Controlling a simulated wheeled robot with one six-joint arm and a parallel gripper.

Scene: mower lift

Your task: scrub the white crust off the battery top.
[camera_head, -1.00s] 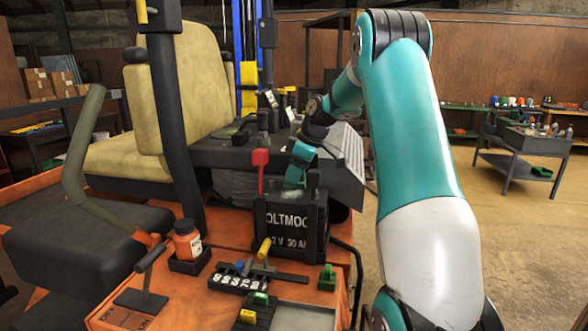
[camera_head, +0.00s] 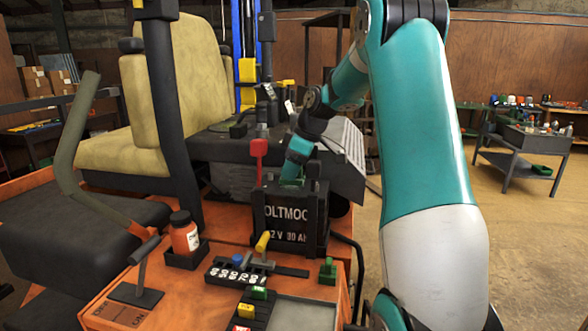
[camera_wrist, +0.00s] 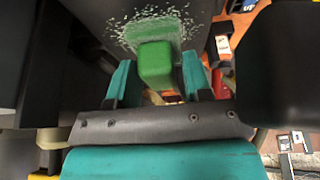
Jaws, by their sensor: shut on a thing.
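The black battery (camera_head: 292,222), with white lettering on its front, stands on the orange deck of the mower. My gripper (camera_head: 291,175) is over the battery's top, pointing down. In the wrist view its two teal fingers (camera_wrist: 158,84) are shut on a green block-shaped handle (camera_wrist: 156,62), seemingly a brush. White crust (camera_wrist: 178,22) shows as scattered flecks on the dark top around the far end of the handle. The handle hides part of the crusted patch, and I cannot tell whether its far end touches the surface.
A red-topped post (camera_head: 259,148) stands just left of the battery. An orange bottle (camera_head: 184,236) sits in a black holder further left. A yellow-knobbed lever (camera_head: 263,242) and a small green part (camera_head: 327,272) are in front. The yellow seat (camera_head: 130,150) is behind, left.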

